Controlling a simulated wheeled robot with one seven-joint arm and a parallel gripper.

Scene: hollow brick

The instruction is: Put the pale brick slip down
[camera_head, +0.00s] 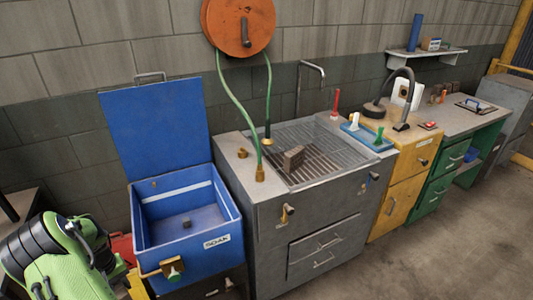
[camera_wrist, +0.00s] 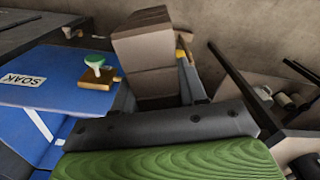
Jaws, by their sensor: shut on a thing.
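The pale brick slip (camera_wrist: 152,52) shows in the wrist view as a block with a brownish-grey end face and lighter sides. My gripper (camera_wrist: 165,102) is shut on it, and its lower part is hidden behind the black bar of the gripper. In the wrist view it is held in front of the floor, beside the blue SOAK bin (camera_wrist: 50,92). In the head view my green arm is at the lower left, and neither the fingertips nor the held slip can be made out there.
A grey brick (camera_head: 293,158) stands on the sink grating (camera_head: 325,160). A yellow cabinet (camera_head: 403,180) and a green bench (camera_head: 436,185) stand right. The floor at lower right is clear.

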